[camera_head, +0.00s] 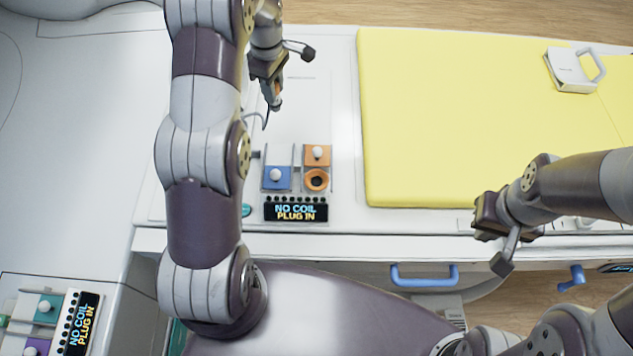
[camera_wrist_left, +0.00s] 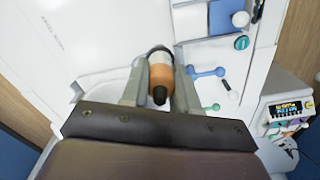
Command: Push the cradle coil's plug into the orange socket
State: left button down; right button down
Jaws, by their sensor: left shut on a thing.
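My left gripper (camera_head: 273,98) is shut on a plug above the white panel, up and to the left of the sockets in the head view. In the left wrist view the plug (camera_wrist_left: 160,72) is orange and white with a black tip, between the fingers (camera_wrist_left: 159,90). A thin grey cable (camera_head: 264,119) curves near the gripper. The orange socket (camera_head: 316,180) is a round ring with a dark, empty hole, apart from the plug. My right gripper (camera_head: 492,232) hangs near the bed's front edge; its finger opening is unclear.
An orange block with a white knob (camera_head: 317,153) sits behind the socket, and a blue one (camera_head: 276,178) to its left. The display (camera_head: 296,210) reads "NO COIL PLUG IN". A white piece with a loop handle (camera_head: 573,72) lies on the yellow mattress (camera_head: 450,120).

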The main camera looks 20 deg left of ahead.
pick_arm(q)
jog(key=s+d+b, duration=0.1)
jog(key=s+d, duration=0.8)
jog(key=d, duration=0.5)
jog(key=shift+s, duration=0.35)
jog(key=shift+f, duration=0.1)
notch_tip(320, 180, down, 10)
jog(key=b, duration=0.6)
jog(key=shift+f+b, duration=1.2)
jog(key=shift+f, duration=0.4)
jog(key=c, duration=0.8)
grip_release()
